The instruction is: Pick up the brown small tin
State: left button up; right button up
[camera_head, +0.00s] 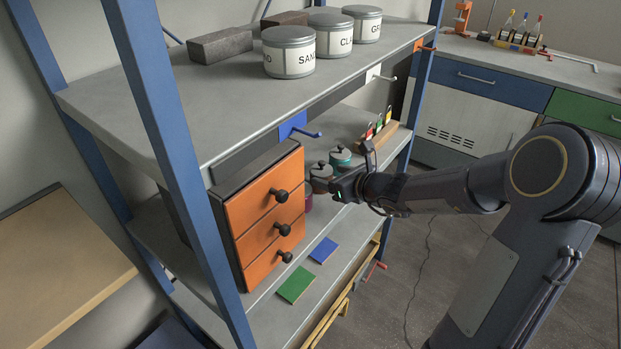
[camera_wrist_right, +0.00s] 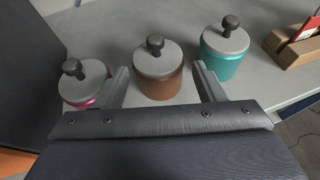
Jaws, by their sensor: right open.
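The brown small tin (camera_wrist_right: 160,88) has a grey lid with a dark knob and stands upright on a grey shelf, in the middle of the right wrist view. In the head view its grey lid (camera_head: 320,170) shows beside my right gripper (camera_head: 338,186), which hides part of the tins. My right gripper (camera_wrist_right: 160,70) is open. In the right wrist view its two fingers lie left and right of the brown tin, with gaps that look small; I cannot tell if either touches. My left gripper is not in view.
A pink tin (camera_wrist_right: 84,86) stands close to the left finger and a teal tin (camera_wrist_right: 226,50) beyond the right finger. A wooden card holder (camera_wrist_right: 292,46) is at the right. An orange drawer unit (camera_head: 266,215) stands left of the tins; the upper shelf (camera_head: 215,100) is above.

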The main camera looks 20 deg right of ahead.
aim_at(317, 172)
jog(key=b+x, duration=0.1)
jog(key=x, duration=0.5)
jog(key=shift+w+a+f, duration=0.1)
jog(key=shift+w+a, duration=0.05)
jog(key=shift+a, duration=0.05)
jog(key=shift+c, duration=0.2)
jog(key=c, duration=0.8)
